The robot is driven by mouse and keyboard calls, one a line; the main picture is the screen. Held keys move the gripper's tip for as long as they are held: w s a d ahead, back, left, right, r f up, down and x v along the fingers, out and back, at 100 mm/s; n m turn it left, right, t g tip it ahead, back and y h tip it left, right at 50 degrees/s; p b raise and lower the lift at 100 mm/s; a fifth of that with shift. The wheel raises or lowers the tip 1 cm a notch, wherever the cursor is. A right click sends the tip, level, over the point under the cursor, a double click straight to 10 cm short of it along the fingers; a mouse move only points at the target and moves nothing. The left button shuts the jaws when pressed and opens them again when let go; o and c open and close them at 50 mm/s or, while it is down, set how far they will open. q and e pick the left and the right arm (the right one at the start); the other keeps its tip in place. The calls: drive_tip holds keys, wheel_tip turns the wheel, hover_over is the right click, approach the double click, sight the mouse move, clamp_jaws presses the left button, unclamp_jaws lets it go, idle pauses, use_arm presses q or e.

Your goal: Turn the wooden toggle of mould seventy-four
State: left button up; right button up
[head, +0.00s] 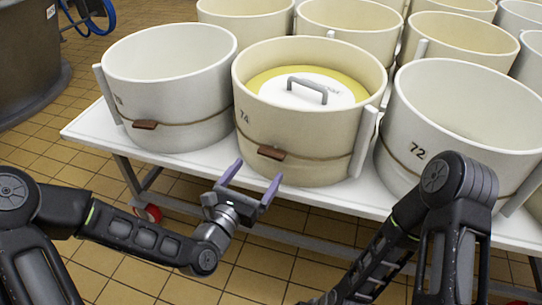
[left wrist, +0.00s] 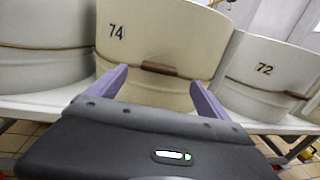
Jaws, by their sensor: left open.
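Mould seventy-four (head: 295,135) is a cream round tub on the white table. It holds a yellow cheese with a white lid (head: 310,92) and grey handle. Its brown wooden toggle (head: 271,152) sits on a cord around its front. In the left wrist view, the toggle (left wrist: 160,69) lies level between and beyond the finger tips, under the number 74. My left gripper (head: 258,174) is open and empty, in front of the mould and just below the toggle, apart from it. It also shows in the left wrist view (left wrist: 160,78). My right gripper is out of the head view's lower edge.
A white mould (head: 172,90) with its own toggle (head: 145,125) stands to the left, and mould 72 (head: 455,115) to the right. More moulds stand behind. The white table (head: 88,128) has a front edge below my left gripper's target height. A dark vat (head: 30,55) stands far left.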

sight(269, 156)
use_arm(q)
drive_tip(key=b+x, duration=0.1)
drive_tip(key=x, duration=0.7)
drive_tip(key=shift+f, duration=0.1)
drive_tip(key=shift+s, duration=0.1)
drive_tip(key=shift+c, duration=0.4)
drive_tip(key=c, duration=1.3)
